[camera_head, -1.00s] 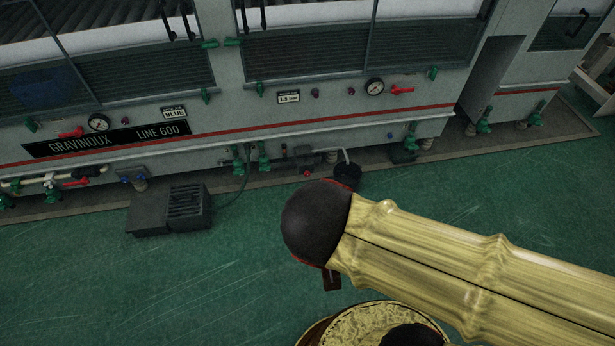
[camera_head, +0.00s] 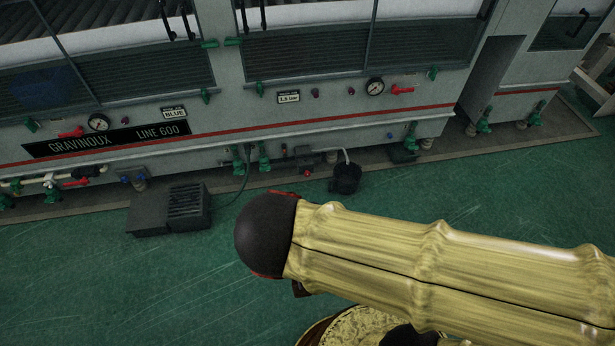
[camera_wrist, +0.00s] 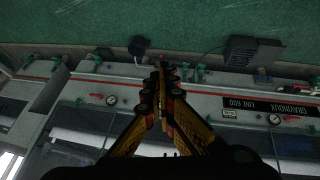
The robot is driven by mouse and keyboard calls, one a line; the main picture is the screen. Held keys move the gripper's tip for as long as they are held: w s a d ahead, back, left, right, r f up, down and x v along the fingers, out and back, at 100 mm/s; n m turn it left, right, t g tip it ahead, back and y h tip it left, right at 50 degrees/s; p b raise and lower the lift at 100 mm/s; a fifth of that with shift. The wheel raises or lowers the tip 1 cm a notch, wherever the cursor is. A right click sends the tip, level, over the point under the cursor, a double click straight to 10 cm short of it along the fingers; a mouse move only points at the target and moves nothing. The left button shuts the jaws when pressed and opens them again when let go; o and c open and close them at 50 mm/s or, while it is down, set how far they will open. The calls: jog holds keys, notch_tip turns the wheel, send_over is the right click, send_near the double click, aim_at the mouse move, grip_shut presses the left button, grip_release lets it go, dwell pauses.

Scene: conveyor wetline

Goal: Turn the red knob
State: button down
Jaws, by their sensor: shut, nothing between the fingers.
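Several red controls show on the grey machine, and I cannot tell for sure which is the red knob. A small round red knob (camera_head: 307,172) sits low on the pipework under the machine in the head view. Red lever handles sit beside the right gauge (camera_head: 402,90) and the left gauge (camera_head: 70,132). In the wrist view, which is upside down, my gripper (camera_wrist: 166,72) is shut and empty, its black-and-yellow fingers together, pointing toward the machine's low pipework. The fingers hide part of that pipework. The head view does not show the fingers.
A dark ribbed box (camera_head: 188,207) and a small black canister (camera_head: 346,178) stand on the green floor before the machine. Green valves (camera_head: 264,158) stick out low along its front. Open floor (camera_head: 130,285) lies at the lower left.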

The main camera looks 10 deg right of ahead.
jog(key=a+f+h, duration=0.1)
jog(key=a, duration=0.9)
jog(key=shift+a+f, duration=0.25)
jog(key=shift+f, duration=0.05)
dwell(1.7)
jog(key=c, duration=2.5)
grip_release()
jog(key=o, duration=0.8)
jog(key=shift+c, duration=0.2)
jog(key=shift+o, duration=0.6)
jog(key=shift+s, duration=0.1)
jog(key=shift+s, duration=2.95)
jog(key=shift+n, duration=0.3)
